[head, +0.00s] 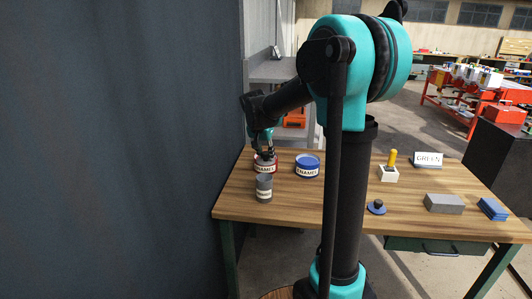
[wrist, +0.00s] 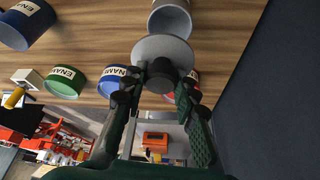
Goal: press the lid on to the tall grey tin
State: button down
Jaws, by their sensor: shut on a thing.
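The tall grey tin (head: 264,190) stands upright near the left front of the wooden table, its label facing the head camera. It also shows at the top of the wrist view (wrist: 170,20). My gripper (wrist: 162,76) is shut on the dark knob of a round grey lid (wrist: 158,48). In the wrist view the lid overlaps the near edge of the tin; whether they touch I cannot tell. In the head view my gripper (head: 264,150) is above and behind the tin, by the red tin, and the lid is hard to make out.
A red tin (head: 265,166) stands close behind the grey tin, a blue tin (head: 307,167) to its right. The wrist view also shows a green tin (wrist: 62,82). A blue disc with a dark knob (head: 376,208) lies on the table. A dark wall (head: 110,150) is at left.

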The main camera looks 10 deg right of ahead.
jog(key=shift+w+a+f, duration=0.1)
jog(key=shift+a+f, duration=0.2)
jog(key=shift+f, duration=2.95)
jog(key=shift+f, duration=0.15)
jog(key=c, duration=0.6)
grip_release()
jog(key=shift+r, duration=3.55)
jog(key=shift+c, duration=0.5)
grip_shut()
